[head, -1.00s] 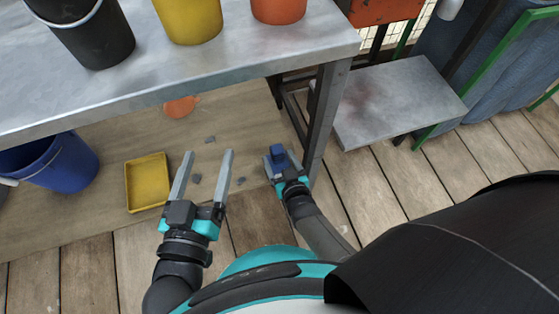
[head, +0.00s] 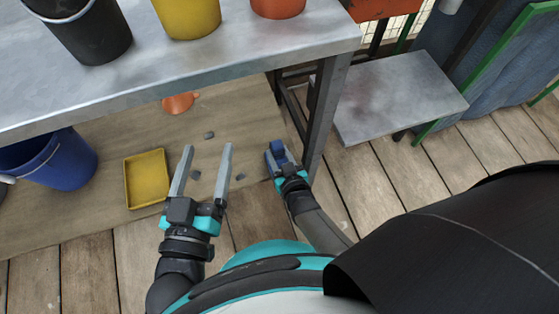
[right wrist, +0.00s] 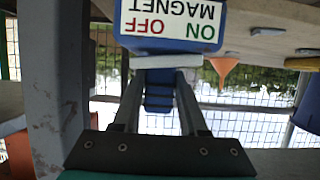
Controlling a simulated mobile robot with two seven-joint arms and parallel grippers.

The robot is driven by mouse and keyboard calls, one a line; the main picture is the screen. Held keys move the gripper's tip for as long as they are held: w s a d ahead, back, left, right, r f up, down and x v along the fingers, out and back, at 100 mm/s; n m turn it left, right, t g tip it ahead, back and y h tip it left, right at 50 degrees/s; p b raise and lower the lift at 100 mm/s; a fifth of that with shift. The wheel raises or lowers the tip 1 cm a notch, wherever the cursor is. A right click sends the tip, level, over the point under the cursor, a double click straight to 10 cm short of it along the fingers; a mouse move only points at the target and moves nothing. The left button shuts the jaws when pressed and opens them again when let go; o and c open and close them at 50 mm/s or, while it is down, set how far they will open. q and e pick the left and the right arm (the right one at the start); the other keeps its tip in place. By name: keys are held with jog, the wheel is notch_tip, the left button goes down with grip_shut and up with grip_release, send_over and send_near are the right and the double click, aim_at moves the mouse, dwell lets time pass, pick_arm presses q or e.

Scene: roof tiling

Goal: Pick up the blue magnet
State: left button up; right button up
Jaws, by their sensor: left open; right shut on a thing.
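The blue magnet (head: 279,152) is held in my right gripper (head: 278,160), near the table's front right leg. In the right wrist view the blue magnet (right wrist: 170,38) is at the top, with a white label reading ON, OFF and MAGNET upside down. My right gripper's fingers (right wrist: 158,75) close in on it there. The exact contact is partly hidden. My left gripper (head: 207,148) is open and empty, to the left of the right one, its two long fingers apart and pointing away from me.
A metal table (head: 230,60) carries black (head: 90,35), yellow (head: 188,18) and orange (head: 278,6) buckets. Below are a blue bucket (head: 62,165), a yellow tray (head: 147,180), an orange cone (head: 180,103) and small dark pieces (head: 209,135). A low metal platform (head: 398,100) stands right.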

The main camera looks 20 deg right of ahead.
grip_shut()
jog(key=shift+w, duration=0.1)
jog(key=shift+r, duration=0.15)
